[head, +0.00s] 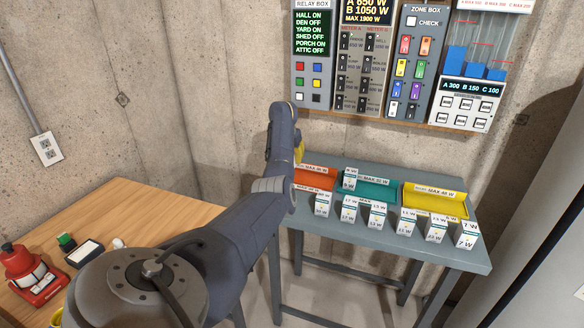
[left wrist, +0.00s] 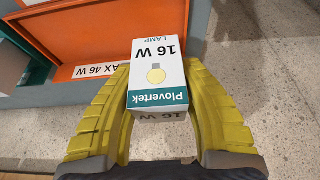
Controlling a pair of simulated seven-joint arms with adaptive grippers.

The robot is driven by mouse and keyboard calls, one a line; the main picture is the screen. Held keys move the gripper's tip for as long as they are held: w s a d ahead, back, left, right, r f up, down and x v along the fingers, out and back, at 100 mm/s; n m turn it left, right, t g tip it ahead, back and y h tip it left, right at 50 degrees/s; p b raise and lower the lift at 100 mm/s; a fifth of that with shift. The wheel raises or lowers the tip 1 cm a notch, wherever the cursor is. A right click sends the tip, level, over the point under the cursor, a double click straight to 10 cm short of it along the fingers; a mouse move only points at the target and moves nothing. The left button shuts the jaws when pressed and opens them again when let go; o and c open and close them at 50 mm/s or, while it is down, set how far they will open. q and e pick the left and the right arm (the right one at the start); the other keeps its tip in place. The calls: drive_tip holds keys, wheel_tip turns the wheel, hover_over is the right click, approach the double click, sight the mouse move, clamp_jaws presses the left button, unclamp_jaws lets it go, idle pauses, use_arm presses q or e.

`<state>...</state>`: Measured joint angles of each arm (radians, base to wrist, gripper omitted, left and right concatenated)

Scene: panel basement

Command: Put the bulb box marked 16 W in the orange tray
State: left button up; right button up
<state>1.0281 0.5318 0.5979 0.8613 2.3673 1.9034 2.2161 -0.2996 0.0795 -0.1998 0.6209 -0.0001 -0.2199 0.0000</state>
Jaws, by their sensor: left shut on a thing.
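My left gripper (left wrist: 160,110) is shut on the white and teal bulb box marked 16 W (left wrist: 160,68), one yellow finger on each side of it. The orange tray (left wrist: 85,30), with a MAX 46 W label, lies beyond the box and to its left in the left wrist view. In the head view my left gripper (head: 299,150) is mostly hidden by its arm, just above the far left part of the orange tray (head: 318,181). The held box is hidden there. My right gripper is in neither view.
A teal tray (head: 382,191) and a yellow tray (head: 432,203) stand right of the orange one on the grey table (head: 482,262). Several bulb boxes (head: 408,221) line the front; another stands at the teal tray (head: 350,179). A wooden table (head: 150,207) is at left.

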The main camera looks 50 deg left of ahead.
use_arm(q)
drive_tip(key=shift+f, duration=2.25)
drive_tip(key=o, duration=1.1)
drive_tip(key=shift+f, duration=0.15)
drive_tip(key=shift+o, duration=0.2)
drive_tip(key=v, duration=1.2)
